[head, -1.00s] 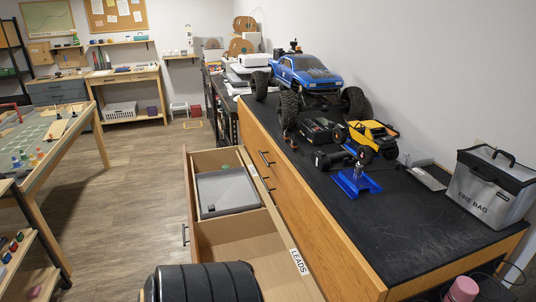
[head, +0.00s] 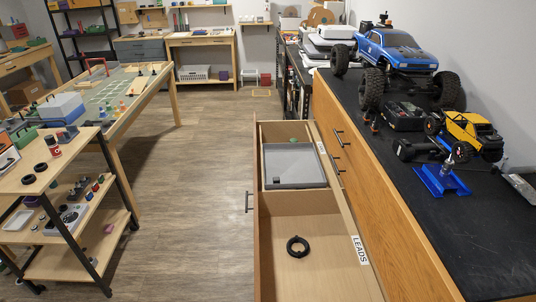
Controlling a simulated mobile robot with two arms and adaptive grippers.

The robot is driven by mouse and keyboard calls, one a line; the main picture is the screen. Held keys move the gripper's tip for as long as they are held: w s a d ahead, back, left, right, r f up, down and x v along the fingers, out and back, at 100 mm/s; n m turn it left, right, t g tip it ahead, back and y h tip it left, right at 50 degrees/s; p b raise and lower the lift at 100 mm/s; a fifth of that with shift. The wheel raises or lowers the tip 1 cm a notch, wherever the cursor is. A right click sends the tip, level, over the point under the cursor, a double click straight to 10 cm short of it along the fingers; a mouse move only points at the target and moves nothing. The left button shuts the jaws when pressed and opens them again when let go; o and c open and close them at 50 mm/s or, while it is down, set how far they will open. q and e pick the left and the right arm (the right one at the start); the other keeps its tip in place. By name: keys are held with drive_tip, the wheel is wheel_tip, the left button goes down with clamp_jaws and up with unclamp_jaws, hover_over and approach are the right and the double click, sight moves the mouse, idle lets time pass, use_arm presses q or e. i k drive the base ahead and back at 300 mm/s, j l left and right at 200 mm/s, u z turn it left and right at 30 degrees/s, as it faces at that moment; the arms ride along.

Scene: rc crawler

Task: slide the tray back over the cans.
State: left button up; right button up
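A grey rectangular tray (head: 293,180) sits in the far part of the open drawer (head: 283,203). Behind its far edge is a narrow strip of drawer with a small green thing (head: 293,141) in it, too small to identify. I cannot make out any cans in the drawer; whatever lies beneath the tray is hidden. A black ring (head: 298,247) lies on the bare floor of the drawer's near part. Neither of my grippers is in view.
The drawer, labelled LEADS, stands out from the wooden bench (head: 384,200). On its black top are a blue truck (head: 398,48), a yellow crawler (head: 468,131) and a blue stand (head: 441,180). A shelf cart (head: 75,258) stands at left. The wood floor (head: 190,200) between is clear.

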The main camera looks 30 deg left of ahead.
sight(287, 166)
drive_tip(key=u, duration=0.65)
drive_tip(key=i+j+z, duration=0.15)
drive_tip(key=z, duration=0.35)
drive_tip(key=i+j+z, duration=0.15)
drive_tip(key=j+z, duration=0.15)
drive_tip(key=z, duration=0.2)
drive_tip(key=j+z, duration=0.3)
drive_tip(key=z, duration=0.2)
drive_tip(key=i, duration=0.05)
